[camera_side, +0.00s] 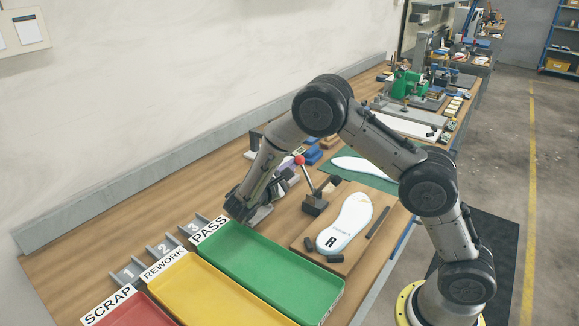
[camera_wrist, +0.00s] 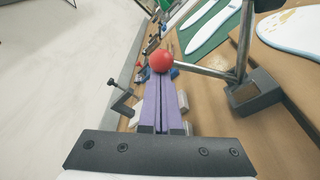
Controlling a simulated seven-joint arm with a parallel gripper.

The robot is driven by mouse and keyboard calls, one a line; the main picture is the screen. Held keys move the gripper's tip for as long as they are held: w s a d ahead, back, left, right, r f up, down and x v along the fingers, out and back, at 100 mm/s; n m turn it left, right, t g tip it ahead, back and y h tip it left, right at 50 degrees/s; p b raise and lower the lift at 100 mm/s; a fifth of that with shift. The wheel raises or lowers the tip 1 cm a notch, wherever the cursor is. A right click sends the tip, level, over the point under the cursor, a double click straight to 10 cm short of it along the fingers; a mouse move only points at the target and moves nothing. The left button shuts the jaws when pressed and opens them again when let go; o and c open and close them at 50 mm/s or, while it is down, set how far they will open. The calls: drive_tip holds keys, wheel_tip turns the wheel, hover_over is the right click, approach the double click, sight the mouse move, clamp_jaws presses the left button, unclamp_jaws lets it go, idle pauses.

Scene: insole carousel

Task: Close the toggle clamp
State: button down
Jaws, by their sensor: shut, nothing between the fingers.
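The toggle clamp (camera_side: 314,205) has a dark base on the wooden fixture board (camera_side: 300,240), beside a white insole marked R (camera_side: 346,222). Its metal lever rises from the base, tilted left, and ends in a red ball knob (camera_side: 300,160). In the wrist view, the red knob (camera_wrist: 161,62) lies just beyond the fingertips, with the lever running right to the dark clamp base (camera_wrist: 254,92). My gripper (camera_wrist: 161,78) is shut and empty, its purple fingers together. The fingertips look close to the knob; I cannot tell if they touch. In the side view the hand is low, left of the clamp.
Green (camera_side: 270,265), yellow (camera_side: 215,295) and red (camera_side: 142,311) trays stand in front. Numbered slots (camera_side: 160,250) line the left. A second white insole lies on a green mat (camera_side: 378,178) behind. A wall ledge (camera_side: 130,195) runs along the back.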

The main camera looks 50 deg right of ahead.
sight(301, 162)
drive_tip(key=shift+s+r, duration=0.15)
drive_tip(key=shift+s, duration=0.05)
drive_tip(key=shift+s+r+m+t+h, duration=0.15)
drive_tip(key=shift+s+r+m, duration=0.15)
drive_tip(key=shift+s+m, duration=0.4)
drive_tip(key=shift+s+r+m+t+h, duration=0.15)
drive_tip(key=shift+s+r+m, duration=0.25)
drive_tip(key=shift+m, duration=0.4)
drive_tip(key=s+m, duration=0.5)
drive_tip(key=s, duration=0.2)
drive_tip(key=shift+s+h, duration=0.15)
drive_tip(key=shift+h, duration=0.25)
drive_tip(key=shift+f, duration=0.15)
